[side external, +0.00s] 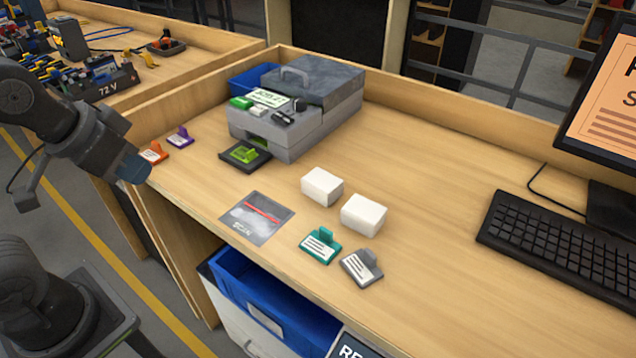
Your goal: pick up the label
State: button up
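Several small labels with raised tabs lie on the wooden table. A green label (243,154) sits on a dark tray at the front slot of a grey machine (300,118). An orange label (153,153) and a purple label (180,138) lie near the table's left edge. A teal label (320,245) and a grey label (362,267) lie near the front edge. The frame does not show which one is meant. My gripper (135,170) is at the left, beside the orange label in the picture; its fingers cannot be made out.
Two white boxes (322,186) (363,214) stand mid-table. A grey scan pad (257,218) lies left of them. A keyboard (560,245) and monitor (608,110) are at the right. A raised wooden rim (450,110) runs along the back. A blue bin (275,300) is below the front edge.

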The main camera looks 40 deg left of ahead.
jog(key=o, duration=1.5)
jog(key=g, duration=0.1)
send_over(243, 151)
jog(key=s, duration=0.5)
jog(key=x, duration=0.9)
jog(key=d+x, duration=0.1)
jog(key=x, duration=0.4)
jog(key=shift+s+f, duration=0.1)
jog(key=shift+s, duration=0.15)
